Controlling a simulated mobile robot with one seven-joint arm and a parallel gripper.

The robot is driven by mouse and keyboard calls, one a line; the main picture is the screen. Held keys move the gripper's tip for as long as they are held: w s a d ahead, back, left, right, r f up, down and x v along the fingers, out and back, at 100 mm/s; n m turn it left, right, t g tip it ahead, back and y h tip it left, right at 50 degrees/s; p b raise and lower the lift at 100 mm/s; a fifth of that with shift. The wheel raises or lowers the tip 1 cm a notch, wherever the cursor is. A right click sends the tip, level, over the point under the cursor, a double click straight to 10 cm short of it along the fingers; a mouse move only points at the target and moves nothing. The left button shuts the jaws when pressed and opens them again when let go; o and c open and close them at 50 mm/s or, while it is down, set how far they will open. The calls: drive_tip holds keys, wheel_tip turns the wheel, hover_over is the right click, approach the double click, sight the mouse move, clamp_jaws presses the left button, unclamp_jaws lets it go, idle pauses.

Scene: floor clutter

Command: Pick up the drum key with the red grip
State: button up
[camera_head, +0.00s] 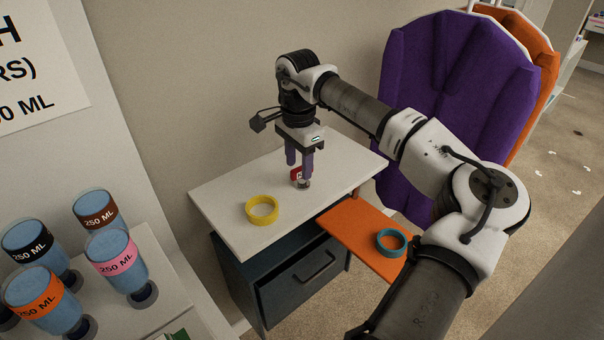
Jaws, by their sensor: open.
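A small item with a red part (296,174) and a grey metallic end (303,184) is on the white tabletop (232,190), near its middle. It looks like the drum key with the red grip, but it is small and partly hidden by a finger. My gripper (300,168) points down over it, with its two purple fingers apart. The fingertips are close around or just above the red part. I cannot tell whether they touch it.
A yellow ring (262,210) lies on the tabletop, left of my gripper. A teal ring (391,242) lies on a lower orange board (345,234). Blue 250 ML cups (40,290) stand at lower left. A purple chair (455,90) is behind my arm.

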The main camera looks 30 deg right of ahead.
sight(299, 167)
drive_tip(key=f, duration=0.4)
drive_tip(key=shift+w+d+f+p, duration=0.1)
drive_tip(key=shift+w+d+p, duration=0.1)
drive_tip(key=shift+p, duration=0.2)
clamp_jaws()
wheel_tip(299, 167, up, 20)
drive_tip(key=b, duration=0.1)
idle(0.4)
